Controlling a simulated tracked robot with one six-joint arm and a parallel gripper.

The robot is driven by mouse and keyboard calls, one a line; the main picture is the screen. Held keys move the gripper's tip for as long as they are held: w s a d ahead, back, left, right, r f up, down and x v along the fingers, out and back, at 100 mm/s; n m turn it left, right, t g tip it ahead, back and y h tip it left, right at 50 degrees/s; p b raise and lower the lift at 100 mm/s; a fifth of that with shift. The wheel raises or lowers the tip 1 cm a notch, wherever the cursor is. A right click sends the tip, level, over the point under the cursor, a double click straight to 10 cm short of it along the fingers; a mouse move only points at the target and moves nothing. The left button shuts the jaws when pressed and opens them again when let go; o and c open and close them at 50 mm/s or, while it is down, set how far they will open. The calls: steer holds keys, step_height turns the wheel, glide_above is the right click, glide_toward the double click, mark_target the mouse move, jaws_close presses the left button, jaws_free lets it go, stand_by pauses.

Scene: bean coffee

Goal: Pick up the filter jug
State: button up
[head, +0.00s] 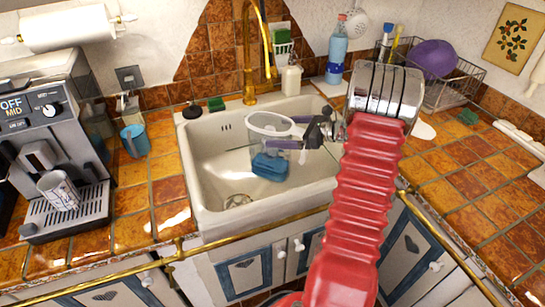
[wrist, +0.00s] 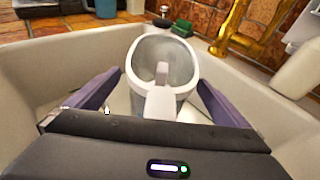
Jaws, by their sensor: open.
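The filter jug (head: 268,124) is a clear jug with a white rim, in the sink area in the head view. In the wrist view the jug (wrist: 163,50) stands ahead of my gripper (wrist: 159,82), its white handle (wrist: 160,102) pointing towards the palm. My gripper's two purple fingers are spread wide, one on each side of the handle. In the head view my gripper (head: 288,134) is at the jug's right side. The jug's lower part is partly hidden, and I cannot tell whether the fingers touch it.
A brass tap (head: 249,80) rises behind. A coffee machine (head: 50,135) and blue mug (head: 135,141) stand left. A dish rack (head: 455,85) stands right. The tiled counter at right is mostly clear.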

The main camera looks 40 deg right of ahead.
steer(key=shift+c, duration=0.5)
steer(key=c, duration=1.9)
steer(key=shift+r, duration=0.1)
steer(key=shift+c, duration=0.9)
steer(key=shift+r, duration=6.05)
steer(key=s+d, duration=0.4)
steer(key=s, duration=0.4)
steer(key=s+d, duration=0.4)
steer(key=s, duration=0.3)
steer(key=shift+s+d, duration=0.3)
steer(key=shift+s, duration=0.05)
